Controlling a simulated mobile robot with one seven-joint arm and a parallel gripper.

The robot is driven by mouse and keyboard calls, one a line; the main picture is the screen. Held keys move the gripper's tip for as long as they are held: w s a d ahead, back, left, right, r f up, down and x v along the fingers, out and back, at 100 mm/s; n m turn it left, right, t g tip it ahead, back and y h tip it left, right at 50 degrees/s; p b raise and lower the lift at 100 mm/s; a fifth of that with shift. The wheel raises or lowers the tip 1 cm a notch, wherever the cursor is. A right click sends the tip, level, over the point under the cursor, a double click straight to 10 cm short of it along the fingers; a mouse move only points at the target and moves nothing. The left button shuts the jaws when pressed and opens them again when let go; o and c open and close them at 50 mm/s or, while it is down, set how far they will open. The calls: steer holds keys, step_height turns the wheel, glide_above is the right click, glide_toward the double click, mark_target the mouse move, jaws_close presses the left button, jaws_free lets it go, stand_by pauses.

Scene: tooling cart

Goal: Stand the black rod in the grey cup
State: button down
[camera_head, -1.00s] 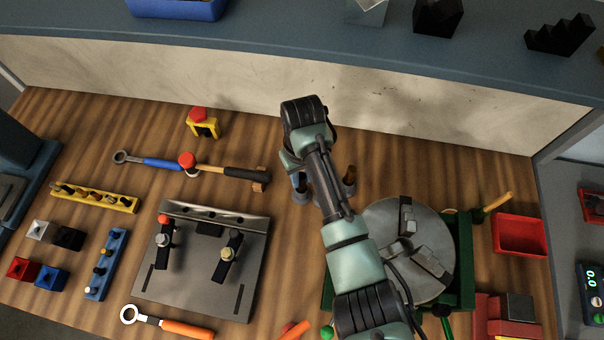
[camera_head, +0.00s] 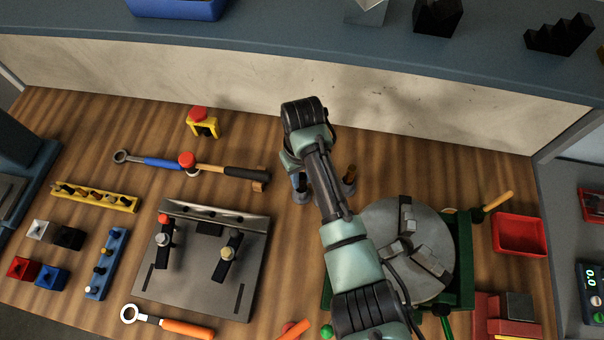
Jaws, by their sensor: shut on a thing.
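My arm reaches in from the bottom right and bends over at its wrist above the bench. My gripper (camera_head: 296,166) hangs under the wrist, mostly hidden by my own arm. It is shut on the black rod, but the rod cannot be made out. A blue-grey piece, apparently the grey cup (camera_head: 301,192), shows just below the gripper, left of my forearm, partly covered. I cannot tell whether the rod is in it or above it. A similar small holder with a dark and brown piece (camera_head: 350,178) stands just right of my forearm.
A hammer (camera_head: 235,173) and a blue-handled wrench (camera_head: 160,163) lie to the left. A steel fixture plate (camera_head: 190,285) lies front left. A round turntable (camera_head: 430,235) on a green base stands right, partly under my arm. Bare wood lies between the holders and back wall.

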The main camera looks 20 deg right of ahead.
steer(key=shift+c, duration=1)
jaws_free()
steer(key=shift+r+p, duration=3.05)
steer(key=shift+p, duration=0.15)
